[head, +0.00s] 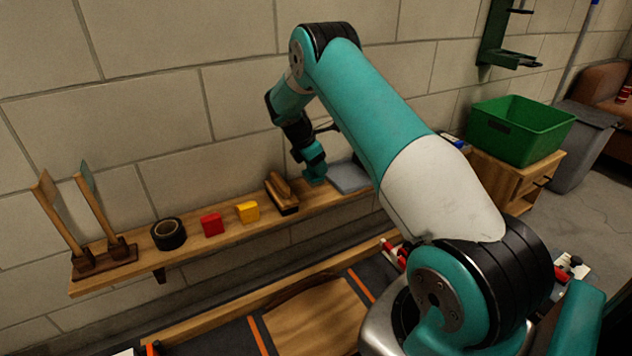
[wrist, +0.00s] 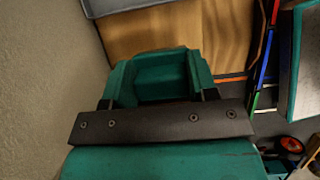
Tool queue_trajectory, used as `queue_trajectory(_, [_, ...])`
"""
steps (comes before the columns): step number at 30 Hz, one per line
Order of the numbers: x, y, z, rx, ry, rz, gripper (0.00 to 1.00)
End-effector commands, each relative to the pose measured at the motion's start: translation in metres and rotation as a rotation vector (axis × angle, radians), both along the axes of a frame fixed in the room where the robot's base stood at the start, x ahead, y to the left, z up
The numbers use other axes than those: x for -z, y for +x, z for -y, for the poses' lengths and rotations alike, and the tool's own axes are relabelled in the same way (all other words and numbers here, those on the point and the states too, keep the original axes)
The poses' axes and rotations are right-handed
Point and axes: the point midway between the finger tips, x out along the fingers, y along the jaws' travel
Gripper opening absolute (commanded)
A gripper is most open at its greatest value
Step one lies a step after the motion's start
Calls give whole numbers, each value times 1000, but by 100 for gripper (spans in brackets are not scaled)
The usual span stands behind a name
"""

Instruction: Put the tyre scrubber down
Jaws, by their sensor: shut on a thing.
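The tyre scrubber (wrist: 160,75) appears to be the teal block with a raised middle in the wrist view. My gripper (head: 309,163) is shut on it, with dark finger edges at its two sides. In the head view the teal scrubber (head: 316,175) shows small under the gripper, over the wooden wall shelf (head: 233,232). It sits between a wooden brush and a flat grey item. Its underside is hidden, so I cannot tell whether it touches the shelf.
The wooden brush (head: 283,193) stands close on the left and the grey item (head: 350,178) close on the right. Yellow (head: 247,212) and red (head: 212,223) blocks, a black tape roll (head: 168,234) and a wooden rack (head: 105,262) stand farther left. The wall is directly behind.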

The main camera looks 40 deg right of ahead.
Motion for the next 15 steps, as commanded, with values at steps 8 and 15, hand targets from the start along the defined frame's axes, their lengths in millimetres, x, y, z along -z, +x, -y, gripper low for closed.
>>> queue_trajectory(8, [38, 0, 0, -1, 1, -1, 31])
queue_trajectory(15, [43, 0, 0, 0, 1, 0, 31])
